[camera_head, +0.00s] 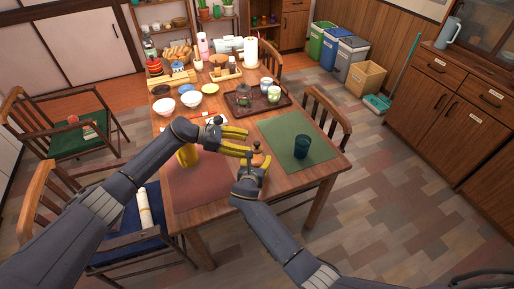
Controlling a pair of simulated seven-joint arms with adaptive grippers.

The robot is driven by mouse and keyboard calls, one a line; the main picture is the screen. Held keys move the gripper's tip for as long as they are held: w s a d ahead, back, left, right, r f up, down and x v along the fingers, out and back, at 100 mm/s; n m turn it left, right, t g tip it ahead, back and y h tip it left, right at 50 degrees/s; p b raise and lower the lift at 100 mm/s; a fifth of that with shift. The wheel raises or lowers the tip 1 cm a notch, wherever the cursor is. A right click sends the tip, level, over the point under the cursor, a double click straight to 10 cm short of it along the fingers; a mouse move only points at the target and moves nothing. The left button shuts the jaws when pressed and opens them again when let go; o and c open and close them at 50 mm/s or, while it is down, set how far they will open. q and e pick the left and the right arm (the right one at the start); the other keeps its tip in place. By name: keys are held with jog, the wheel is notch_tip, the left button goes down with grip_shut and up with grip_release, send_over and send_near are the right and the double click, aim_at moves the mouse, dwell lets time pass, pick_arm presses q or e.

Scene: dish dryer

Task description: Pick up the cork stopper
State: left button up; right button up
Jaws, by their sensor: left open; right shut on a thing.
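A small brown thing (257,147), which looks like the cork stopper, shows at the tips of my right gripper (256,161). The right gripper is shut on it, above the table between the two placemats. My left gripper (249,141) is open, its yellow fingers reaching right, with their tips just left of the brown thing. Whether the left fingers touch it, I cannot tell. The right fingers hide part of the thing.
A dark teal cup (302,146) stands on the green placemat (280,128). A reddish placemat (205,185) lies in front. A yellow object (187,155) is partly behind my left arm. A tray (286,99) with a teapot and cups lies behind; bowls and food crowd the far end.

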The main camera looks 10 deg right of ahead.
aim_at(257, 147)
pick_arm(q)
jog(key=shift+x, duration=2.65)
jog(key=shift+c, duration=0.3)
jog(key=c, duration=0.7)
